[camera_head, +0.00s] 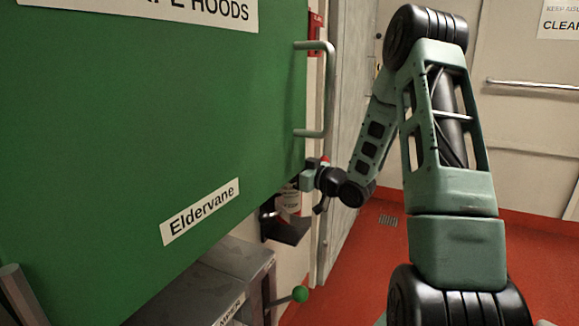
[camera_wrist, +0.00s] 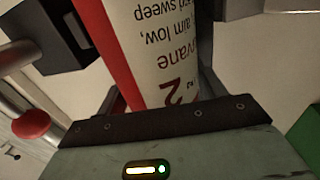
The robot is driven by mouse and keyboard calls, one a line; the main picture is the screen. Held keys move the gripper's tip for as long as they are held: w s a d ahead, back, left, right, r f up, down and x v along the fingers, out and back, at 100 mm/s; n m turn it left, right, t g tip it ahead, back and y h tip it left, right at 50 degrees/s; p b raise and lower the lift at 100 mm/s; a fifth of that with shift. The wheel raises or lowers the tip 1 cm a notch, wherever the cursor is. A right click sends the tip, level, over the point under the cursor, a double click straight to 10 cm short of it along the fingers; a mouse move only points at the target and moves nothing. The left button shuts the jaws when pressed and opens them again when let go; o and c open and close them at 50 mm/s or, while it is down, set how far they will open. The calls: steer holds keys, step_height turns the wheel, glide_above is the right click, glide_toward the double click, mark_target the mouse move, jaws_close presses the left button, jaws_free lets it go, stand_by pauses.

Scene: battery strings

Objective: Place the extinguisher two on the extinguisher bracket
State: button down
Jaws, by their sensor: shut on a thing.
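Extinguisher two (camera_wrist: 160,50), a red cylinder with a white label and a red "2", fills the middle of the wrist view, its text upside down. My gripper (camera_head: 310,180) is shut on it. In the head view only a small white-labelled part of the extinguisher (camera_head: 291,201) shows below the green panel's edge. A dark bracket (camera_head: 288,231) on the wall is directly below that part. It looks upright and very close to the bracket; I cannot tell whether they touch. The extinguisher's top and much of the bracket are hidden.
A large green panel (camera_head: 150,120) with a metal handle (camera_head: 329,90) stands close left of my gripper. A grey box (camera_head: 215,290) and a green-knobbed lever (camera_head: 299,294) are below. The wrist view shows a red knob (camera_wrist: 30,122) at left. Red floor lies open at right.

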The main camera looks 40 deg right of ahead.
steer(key=f, duration=0.1)
steer(key=f+b, duration=0.1)
steer(key=f, duration=0.1)
steer(key=shift+w+f, duration=0.25)
steer(key=shift+f+b, duration=0.15)
steer(key=shift+b, duration=0.15)
steer(key=shift+c, duration=1)
jaws_free()
steer(key=shift+s+f, duration=0.1)
steer(key=shift+f, duration=0.05)
steer(key=s+d+p, duration=0.1)
steer(key=s, duration=1.1)
steer(key=shift+d+p, duration=0.25)
steer(key=shift+p, duration=0.05)
